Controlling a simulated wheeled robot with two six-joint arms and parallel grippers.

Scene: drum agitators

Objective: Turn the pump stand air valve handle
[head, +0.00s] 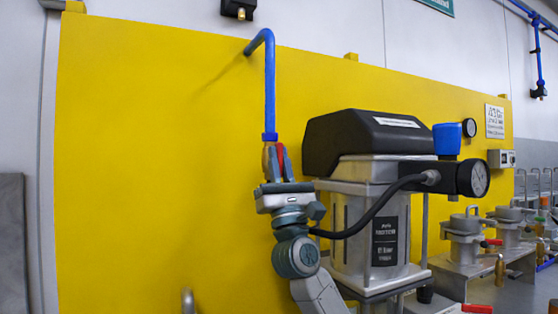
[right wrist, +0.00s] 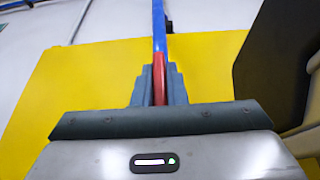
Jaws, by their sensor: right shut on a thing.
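The air valve handle (head: 280,158) is red and sits at the lower end of a blue air pipe (head: 269,92) in front of the yellow panel. My right gripper (head: 273,163) is at the valve, with its fingers shut on the red handle. In the right wrist view the red handle (right wrist: 159,78) stands upright between the two grey fingers (right wrist: 159,85), in line with the blue pipe above. The valve body is mostly hidden by the fingers. My left gripper is not in view.
The pump (head: 372,225) with its black top stands close to the right of my gripper. A black hose (head: 375,208) curves from it towards my wrist. A pressure gauge (head: 479,179) and blue regulator (head: 447,138) are further right. The yellow panel (head: 150,160) is clear to the left.

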